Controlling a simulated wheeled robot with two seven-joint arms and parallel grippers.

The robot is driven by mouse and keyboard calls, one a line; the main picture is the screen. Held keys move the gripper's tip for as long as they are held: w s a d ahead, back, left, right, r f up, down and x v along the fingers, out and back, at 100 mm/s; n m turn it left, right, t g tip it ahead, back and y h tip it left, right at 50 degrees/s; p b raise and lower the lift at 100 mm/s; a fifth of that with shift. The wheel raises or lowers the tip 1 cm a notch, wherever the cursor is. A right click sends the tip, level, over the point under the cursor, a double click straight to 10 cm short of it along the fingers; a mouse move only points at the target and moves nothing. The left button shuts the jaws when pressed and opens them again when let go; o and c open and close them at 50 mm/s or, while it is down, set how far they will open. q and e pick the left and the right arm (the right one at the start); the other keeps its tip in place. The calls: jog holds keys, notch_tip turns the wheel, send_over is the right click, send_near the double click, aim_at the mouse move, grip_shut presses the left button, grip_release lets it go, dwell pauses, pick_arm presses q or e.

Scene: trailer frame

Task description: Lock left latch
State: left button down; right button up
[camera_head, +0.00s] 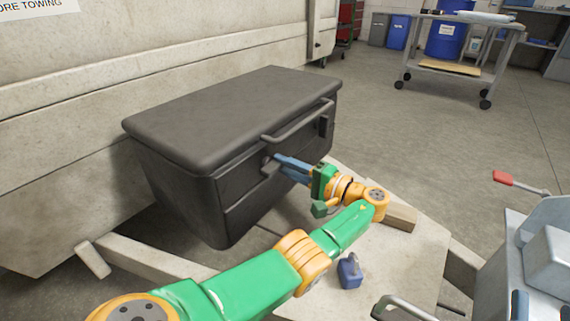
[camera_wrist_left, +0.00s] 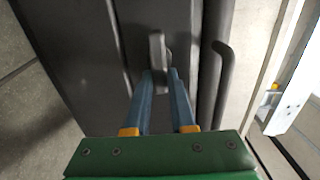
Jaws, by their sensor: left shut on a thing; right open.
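A dark grey box (camera_head: 225,115) with its lid down stands on the trailer frame. The left latch (camera_head: 270,163) is on its front, left of the lid's bar handle (camera_head: 298,122). My left gripper (camera_head: 281,161) reaches this latch from the front. In the left wrist view, the fingers (camera_wrist_left: 160,77) are close together on the grey latch lever (camera_wrist_left: 157,47). The fingers partly hide the latch, and I cannot tell whether it is locked. The right latch (camera_head: 323,125) is beyond the handle. My right gripper (camera_head: 543,302) shows only its spread blue fingertips at the bottom right edge.
A blue padlock (camera_head: 350,272) stands on the pale trailer deck (camera_head: 400,275), near my left forearm. A wooden block (camera_head: 401,217) lies by my left wrist. The trailer wall (camera_head: 150,60) rises behind the box. A wheeled cart (camera_head: 455,66) stands far back on open floor.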

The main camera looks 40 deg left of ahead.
dwell(0.5)
pick_arm(q)
jog(key=c, duration=0.8)
grip_release()
jog(key=shift+d, duration=0.1)
jog(key=shift+o, duration=0.2)
